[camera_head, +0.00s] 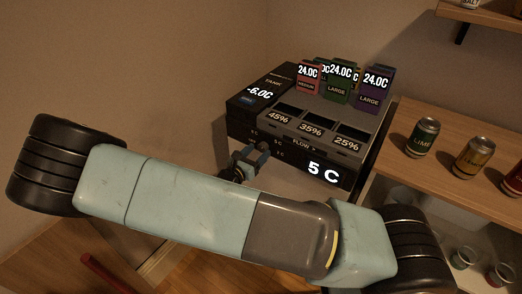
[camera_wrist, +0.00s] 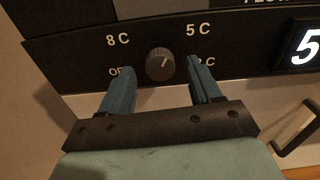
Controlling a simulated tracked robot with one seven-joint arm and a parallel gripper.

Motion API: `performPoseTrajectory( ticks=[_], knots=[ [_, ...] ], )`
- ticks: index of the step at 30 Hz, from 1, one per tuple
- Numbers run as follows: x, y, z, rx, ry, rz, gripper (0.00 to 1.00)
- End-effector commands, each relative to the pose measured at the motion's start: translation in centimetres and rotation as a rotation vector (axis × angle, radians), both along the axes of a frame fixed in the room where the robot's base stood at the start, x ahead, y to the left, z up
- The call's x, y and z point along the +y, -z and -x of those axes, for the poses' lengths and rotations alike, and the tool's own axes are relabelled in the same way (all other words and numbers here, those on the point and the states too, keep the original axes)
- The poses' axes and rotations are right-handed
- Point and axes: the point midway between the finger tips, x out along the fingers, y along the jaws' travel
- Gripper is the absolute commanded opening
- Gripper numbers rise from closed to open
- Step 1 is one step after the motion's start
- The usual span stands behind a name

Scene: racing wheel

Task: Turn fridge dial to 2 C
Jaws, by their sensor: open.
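The fridge dial (camera_wrist: 160,64) is a dark round knob on the black front panel, with labels 8 C, 5 C, 2 C and an OFF label partly hidden by my finger. Its pointer line faces up and right, toward 5 C. The fridge display (camera_head: 323,173) reads 5 C; part of it also shows in the wrist view (camera_wrist: 305,45). My gripper (camera_wrist: 162,84) is open, its two blue fingers to either side of and just below the dial, with no clear contact. In the head view my gripper (camera_head: 250,160) is at the front panel and hides most of the dial area.
The fridge unit (camera_head: 310,135) has slots labelled 45%, 35% and 25%, and a tank display (camera_head: 259,92) at -6.0C. Coloured boxes (camera_head: 340,85) stand on top. Cans, including a lime can (camera_head: 423,138), stand on the wooden shelf at right. A handle (camera_wrist: 298,130) lies below the panel.

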Motion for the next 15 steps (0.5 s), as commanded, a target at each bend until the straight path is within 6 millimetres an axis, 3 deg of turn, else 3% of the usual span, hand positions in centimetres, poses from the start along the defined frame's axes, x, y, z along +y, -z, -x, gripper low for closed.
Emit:
performPoseTrajectory(
  ticks=[6,15],
  knots=[
    [-1.2,0.0,-1.5,-0.001,0.001,0.001,0.63],
    [-1.4,0.0,-1.8,0.000,0.000,0.000,0.63]
  ],
)
